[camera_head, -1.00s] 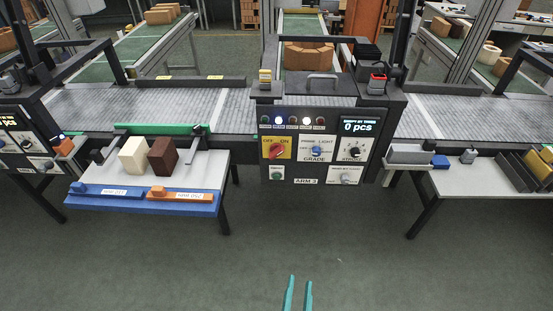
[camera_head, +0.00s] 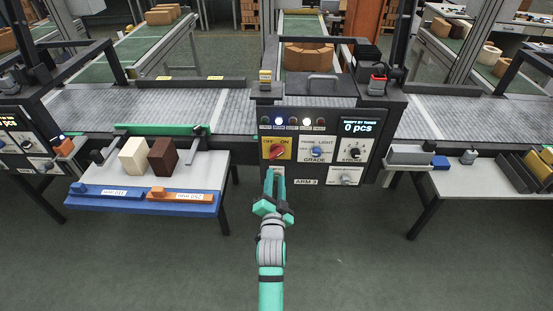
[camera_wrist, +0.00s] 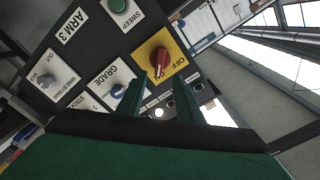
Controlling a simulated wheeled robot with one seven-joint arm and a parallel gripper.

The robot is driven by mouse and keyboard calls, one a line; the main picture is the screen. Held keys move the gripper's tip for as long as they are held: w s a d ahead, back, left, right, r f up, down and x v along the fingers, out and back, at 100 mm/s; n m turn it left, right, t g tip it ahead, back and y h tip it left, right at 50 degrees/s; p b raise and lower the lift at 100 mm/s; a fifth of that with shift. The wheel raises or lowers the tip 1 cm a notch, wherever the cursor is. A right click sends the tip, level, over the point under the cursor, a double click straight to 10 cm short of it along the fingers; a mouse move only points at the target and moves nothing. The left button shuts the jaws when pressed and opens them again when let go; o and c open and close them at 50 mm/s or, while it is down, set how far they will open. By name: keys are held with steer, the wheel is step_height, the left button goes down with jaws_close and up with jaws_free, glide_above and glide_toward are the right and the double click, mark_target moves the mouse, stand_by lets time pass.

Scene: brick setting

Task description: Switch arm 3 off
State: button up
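The ARM 3 panel (camera_head: 300,181) is on the front of the machine in the middle of the head view. Its red rotary switch (camera_head: 277,152) sits on a yellow OFF/ON plate (camera_head: 287,142). The knob's handle is slanted, upper end toward the ON side. In the wrist view the red switch (camera_wrist: 159,61) appears just beyond my fingertips, roughly in line with the gap. My gripper (camera_head: 275,176) is in front of the panel, just below the switch, and also shows in the wrist view (camera_wrist: 160,84). Its fingers are apart with nothing between them. I see no contact with the knob.
Close by are the blue GRADE knob (camera_head: 316,152), the black STROKE knob (camera_head: 355,152) and the green SWEEP button (camera_wrist: 118,5). A display (camera_head: 358,127) reads 0 pcs. A white side table (camera_head: 200,172) with two blocks stands left; another table (camera_head: 455,182) stands right.

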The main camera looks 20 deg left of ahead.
mark_target(277, 156)
steer(key=x, duration=1)
steer(key=shift+w, duration=0.25)
steer(key=shift+f, duration=0.1)
jaws_close()
